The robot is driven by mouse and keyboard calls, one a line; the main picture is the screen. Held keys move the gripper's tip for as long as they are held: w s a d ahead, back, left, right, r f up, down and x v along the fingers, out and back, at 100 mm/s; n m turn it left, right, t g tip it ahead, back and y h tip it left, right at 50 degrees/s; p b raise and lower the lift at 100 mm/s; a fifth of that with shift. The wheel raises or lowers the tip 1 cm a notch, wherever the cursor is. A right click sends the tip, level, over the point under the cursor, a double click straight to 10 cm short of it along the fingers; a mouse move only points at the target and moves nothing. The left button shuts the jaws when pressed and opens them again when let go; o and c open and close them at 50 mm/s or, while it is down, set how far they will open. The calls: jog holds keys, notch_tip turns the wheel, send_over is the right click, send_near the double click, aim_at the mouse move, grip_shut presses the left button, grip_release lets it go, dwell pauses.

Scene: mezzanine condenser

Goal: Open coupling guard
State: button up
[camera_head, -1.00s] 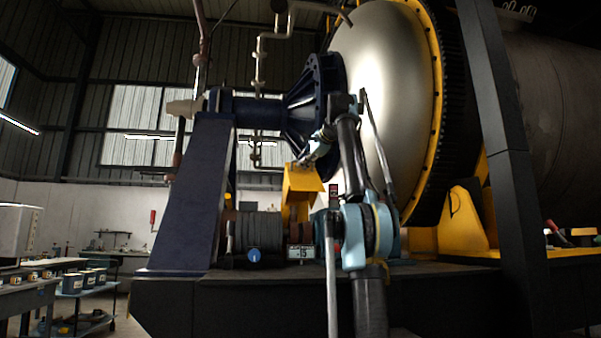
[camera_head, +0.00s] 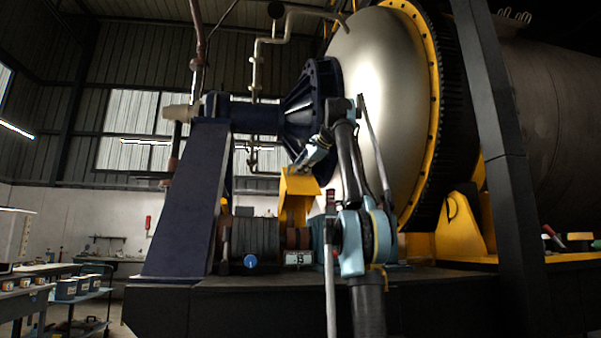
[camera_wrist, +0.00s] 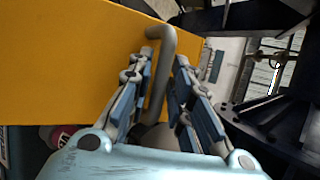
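The coupling guard (camera_head: 299,183) is a yellow sheet-metal cover over the shaft coupling, at the middle of the head view. In the wrist view its flat yellow face (camera_wrist: 75,65) fills the upper left. A grey bent bar handle (camera_wrist: 161,75) stands at the guard's edge. My gripper (camera_wrist: 164,60) has one finger on each side of this handle. The gap at the fingertips is about as narrow as the bar, and the fingers look shut on it. In the head view my gripper (camera_head: 305,163) is at the top of the guard; the handle is too small to make out there.
A dark blue sloped pedestal (camera_head: 187,200) stands left of the guard. A ribbed cylinder (camera_head: 255,238) and a blue dial (camera_head: 250,261) sit at lower left. The large silver dome (camera_head: 385,110) rises behind my arm. A dark post (camera_head: 495,150) stands at right.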

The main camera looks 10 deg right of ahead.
jog(key=shift+s+d+r, duration=0.15)
jog(key=shift+s+d, duration=0.25)
jog(key=shift+s, duration=0.1)
jog(key=s+d, duration=0.5)
jog(key=s, duration=0.5)
jog(key=shift+d, duration=0.35)
jog(key=shift+s, duration=0.1)
